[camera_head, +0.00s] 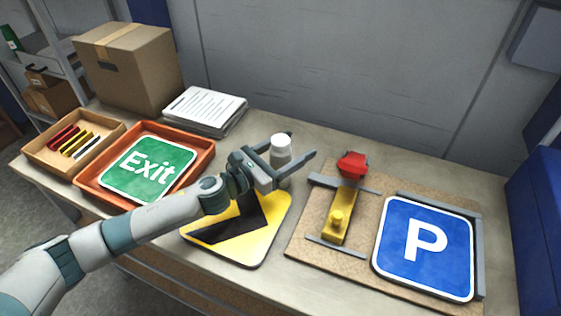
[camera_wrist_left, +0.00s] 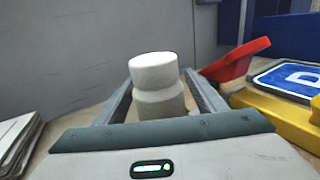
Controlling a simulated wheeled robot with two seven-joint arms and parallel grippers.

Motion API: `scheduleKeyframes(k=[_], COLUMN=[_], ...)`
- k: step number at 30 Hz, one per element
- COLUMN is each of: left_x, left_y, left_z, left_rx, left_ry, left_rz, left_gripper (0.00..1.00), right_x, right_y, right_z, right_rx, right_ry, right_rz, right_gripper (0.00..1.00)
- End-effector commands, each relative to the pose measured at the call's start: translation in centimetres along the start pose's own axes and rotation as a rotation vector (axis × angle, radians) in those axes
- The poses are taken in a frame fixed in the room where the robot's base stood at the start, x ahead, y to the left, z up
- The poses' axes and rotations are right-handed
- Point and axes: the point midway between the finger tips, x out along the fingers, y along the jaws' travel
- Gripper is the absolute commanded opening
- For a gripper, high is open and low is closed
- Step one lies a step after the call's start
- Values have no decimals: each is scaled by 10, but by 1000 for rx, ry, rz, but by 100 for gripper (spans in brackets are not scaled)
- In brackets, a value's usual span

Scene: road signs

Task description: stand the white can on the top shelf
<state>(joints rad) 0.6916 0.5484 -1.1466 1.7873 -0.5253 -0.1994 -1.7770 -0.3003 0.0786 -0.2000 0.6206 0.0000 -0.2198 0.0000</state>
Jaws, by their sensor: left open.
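The white can (camera_head: 281,150) stands upright on the workbench, behind the yellow and black sign. My left gripper (camera_head: 288,158) is open, with its fingers on either side of the can. A grey shelf unit (camera_head: 62,50) stands at the far left, only partly in view. My right gripper is not in view.
A cardboard box (camera_head: 130,70) and a paper stack (camera_head: 205,108) stand at the back left. An orange tray (camera_head: 203,160) holds the Exit sign. Right of the can are a red-topped yellow tool (camera_head: 340,215) and a blue P sign (camera_head: 425,250) on a board.

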Motion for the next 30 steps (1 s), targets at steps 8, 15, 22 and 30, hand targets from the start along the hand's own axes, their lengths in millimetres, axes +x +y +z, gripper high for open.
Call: scheduleKeyframes(k=[8,15,22,30], left_x=[0,0,0,0], left_y=[0,0,0,1], left_z=[0,0,1,9], left_rx=[0,0,1,3], left_ry=[0,0,-2,-3], left_rz=[0,0,0,0], left_gripper=[64,12,1,1], right_x=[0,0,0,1], right_y=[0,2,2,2], right_z=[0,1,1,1], right_rx=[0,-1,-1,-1], right_ry=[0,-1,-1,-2], right_rz=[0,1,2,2], right_gripper=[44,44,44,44])
